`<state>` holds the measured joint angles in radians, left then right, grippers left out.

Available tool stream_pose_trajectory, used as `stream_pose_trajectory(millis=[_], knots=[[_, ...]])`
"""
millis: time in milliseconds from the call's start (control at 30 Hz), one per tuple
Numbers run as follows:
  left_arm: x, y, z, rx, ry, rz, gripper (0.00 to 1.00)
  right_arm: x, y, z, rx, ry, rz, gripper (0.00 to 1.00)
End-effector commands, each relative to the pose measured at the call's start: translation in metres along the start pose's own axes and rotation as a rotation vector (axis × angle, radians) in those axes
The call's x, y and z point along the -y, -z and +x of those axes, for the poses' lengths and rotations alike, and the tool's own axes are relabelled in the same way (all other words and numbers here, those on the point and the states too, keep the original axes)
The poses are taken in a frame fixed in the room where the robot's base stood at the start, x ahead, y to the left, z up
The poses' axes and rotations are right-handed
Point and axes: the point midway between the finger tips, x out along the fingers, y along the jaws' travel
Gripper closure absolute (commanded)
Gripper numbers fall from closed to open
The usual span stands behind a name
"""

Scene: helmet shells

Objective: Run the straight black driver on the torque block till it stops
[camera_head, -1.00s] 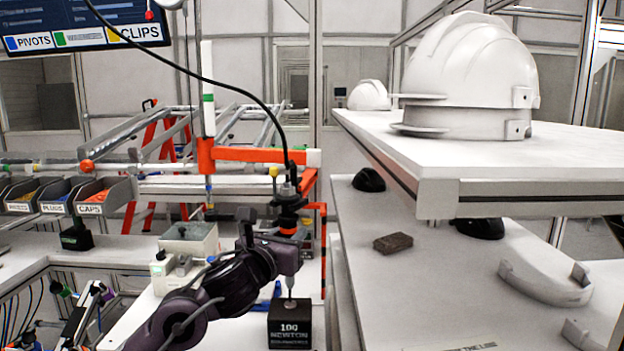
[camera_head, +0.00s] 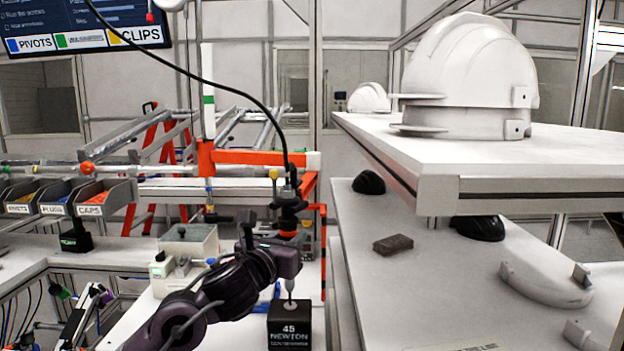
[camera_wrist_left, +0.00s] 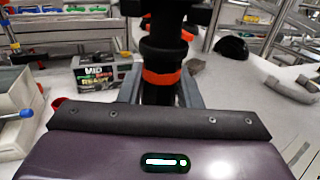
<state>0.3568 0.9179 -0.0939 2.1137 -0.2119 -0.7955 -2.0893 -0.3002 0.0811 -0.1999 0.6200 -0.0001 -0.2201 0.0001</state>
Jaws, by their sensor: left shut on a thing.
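The straight black driver (camera_head: 289,218) stands upright, with an orange band, and a black cable runs from its top. My left gripper (camera_head: 288,240) is shut around its body; in the left wrist view the grey fingers (camera_wrist_left: 160,95) close on both sides of the driver (camera_wrist_left: 164,55). The driver's thin lower end meets the top of the black torque block (camera_head: 289,330). The block's front reads "45 NEWTON" over smaller text. The exact contact at the tip is too small to tell. My right gripper is not in view.
A grey box (camera_head: 189,241) stands left of the driver. Parts bins (camera_head: 105,195) line the far left. On the right, a shelf (camera_head: 437,195) carries a white helmet shell (camera_head: 470,75). A lower surface holds a brown block (camera_head: 393,244). A lettered box (camera_wrist_left: 103,78) shows in the wrist view.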

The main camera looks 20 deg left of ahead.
Motion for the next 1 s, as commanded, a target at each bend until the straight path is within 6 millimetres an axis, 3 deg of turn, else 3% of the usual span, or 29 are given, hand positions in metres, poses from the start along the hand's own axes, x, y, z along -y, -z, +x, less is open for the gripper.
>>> stream_pose_trajectory(millis=[33,533,1000], knots=[[0.001,0.007,0.001,-0.015,0.001,0.004,1.0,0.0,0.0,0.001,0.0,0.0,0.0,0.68],[0.001,0.007,0.001,-0.017,0.0,0.004,1.0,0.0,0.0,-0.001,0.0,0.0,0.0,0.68],[0.0,-0.04,0.001,-0.01,-0.001,0.004,1.0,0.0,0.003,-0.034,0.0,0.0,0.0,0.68]])
